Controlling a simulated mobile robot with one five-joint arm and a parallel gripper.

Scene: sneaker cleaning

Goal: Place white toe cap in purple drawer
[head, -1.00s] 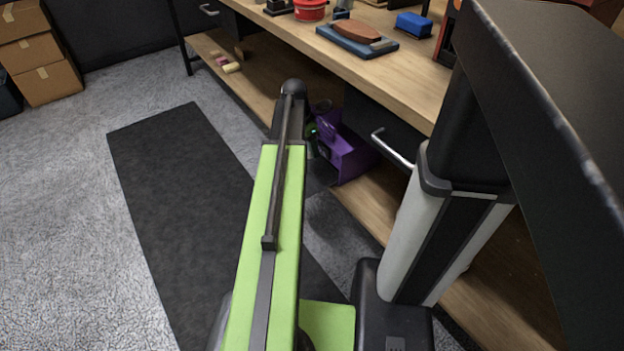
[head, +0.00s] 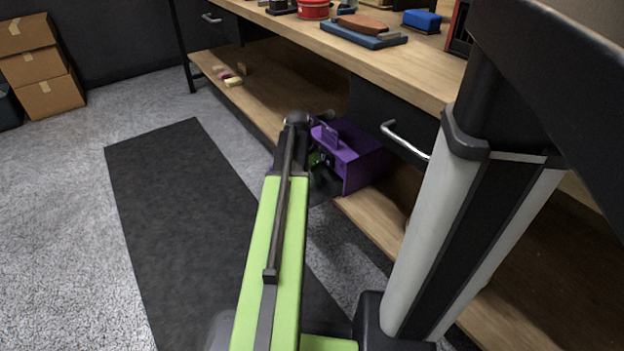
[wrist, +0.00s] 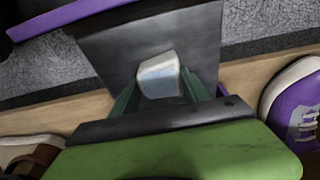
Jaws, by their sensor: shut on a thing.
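The white toe cap (wrist: 160,76) is a small pale, rounded piece, held between the green fingers of my gripper (wrist: 163,92) in the wrist view. Behind it is a flat dark grey surface, bordered by a purple edge (wrist: 75,14) at the upper left, apparently part of the purple drawer unit. In the head view the purple drawer unit (head: 362,158) stands on the low wooden shelf, with a purple handle piece facing left. My gripper's green part (head: 314,159) shows close beside its left side. The toe cap is hidden there, and I cannot tell whether it is inside the drawer.
A purple and white sneaker (wrist: 296,104) is at the right of the wrist view, and a brown and white shoe (wrist: 30,150) at the lower left. The bench top (head: 345,62) and a metal handle (head: 404,140) overhang the unit. A dark mat (head: 185,200) lies clear.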

